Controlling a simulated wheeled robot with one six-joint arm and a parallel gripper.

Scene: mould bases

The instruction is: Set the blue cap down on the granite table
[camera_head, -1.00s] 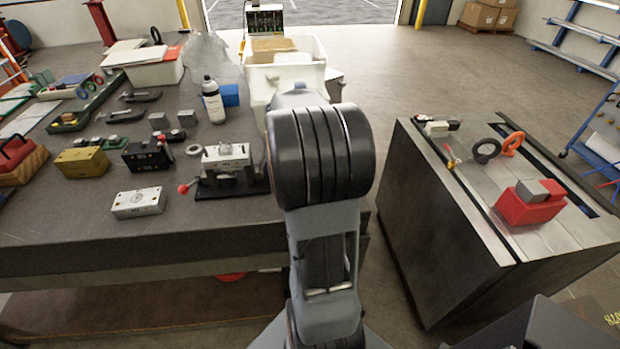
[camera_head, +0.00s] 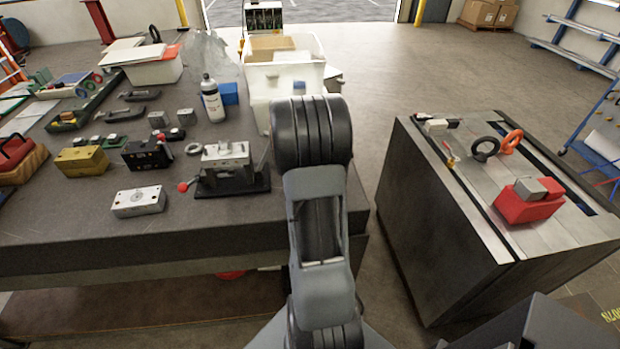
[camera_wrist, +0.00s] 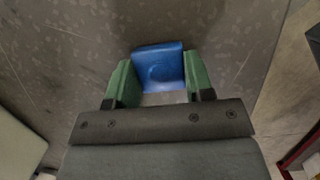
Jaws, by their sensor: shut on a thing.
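The blue cap (camera_wrist: 158,68) is between the two green fingers of my gripper (camera_wrist: 160,82) in the wrist view, and the gripper is shut on it. The dark, speckled granite table (camera_wrist: 60,45) spreads below and around the cap there. I cannot tell whether the cap touches the table or hangs above it. In the head view, the granite table (camera_head: 235,218) fills the left side, and my arm hides my gripper and the held cap.
A fixture with a red-knobbed lever (camera_head: 228,165) and a pale block (camera_head: 138,201) stand on the table. A bottle (camera_head: 212,99), blue box (camera_head: 230,93) and white bin (camera_head: 285,78) are farther back. A separate cabinet (camera_head: 440,215) stands at right. The table's front strip is clear.

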